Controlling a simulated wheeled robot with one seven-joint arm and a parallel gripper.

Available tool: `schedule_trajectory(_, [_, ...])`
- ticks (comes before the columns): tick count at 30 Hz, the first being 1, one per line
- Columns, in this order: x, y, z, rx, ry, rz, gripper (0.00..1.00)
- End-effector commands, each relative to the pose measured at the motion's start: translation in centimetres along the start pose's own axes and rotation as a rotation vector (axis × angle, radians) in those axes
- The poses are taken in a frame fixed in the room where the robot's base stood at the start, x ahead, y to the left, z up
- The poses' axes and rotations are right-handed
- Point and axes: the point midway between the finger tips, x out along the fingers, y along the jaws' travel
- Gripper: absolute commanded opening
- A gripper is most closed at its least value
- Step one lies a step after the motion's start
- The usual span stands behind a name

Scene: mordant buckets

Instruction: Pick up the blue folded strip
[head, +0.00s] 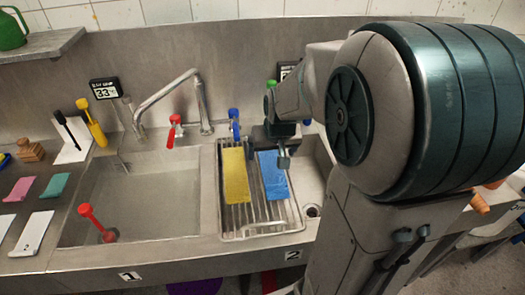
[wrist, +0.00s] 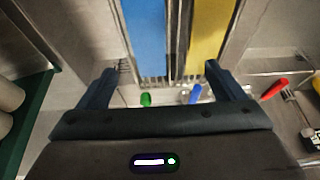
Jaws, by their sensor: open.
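The blue folded strip (head: 274,178) lies lengthwise on a wire rack (head: 262,222) over the right basin, to the right of a yellow strip (head: 236,178). My gripper (head: 268,153) is over the far end of the blue strip in the head view and hides that end. In the wrist view my gripper (wrist: 160,75) is open, with its two dark fingers spread and nothing between them. There the blue strip (wrist: 147,35) runs up from between the fingertips, and the yellow strip (wrist: 208,38) lies to its right, near the right finger. I cannot tell the height above the strip.
The left basin (head: 145,200) is empty apart from a red-handled tool (head: 97,224) at its front left. A tap (head: 170,95) and red (head: 175,130) and blue (head: 234,122) valve handles stand behind. Pink (head: 20,188) and green (head: 53,186) pieces lie on the left counter.

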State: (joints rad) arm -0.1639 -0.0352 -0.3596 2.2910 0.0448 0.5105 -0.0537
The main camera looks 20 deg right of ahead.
Motion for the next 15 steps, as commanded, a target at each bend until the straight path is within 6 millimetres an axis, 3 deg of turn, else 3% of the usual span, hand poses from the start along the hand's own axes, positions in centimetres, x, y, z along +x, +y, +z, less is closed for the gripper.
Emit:
schedule_trajectory(3, [1.1,0.9,-1.3,0.011,0.011,0.026,0.89])
schedule_trajectory(8, [2.5,1.3,-1.8,0.014,0.017,0.037,0.89])
schedule_trajectory(15, [6.7,1.5,-1.7,0.015,0.014,0.038,0.89])
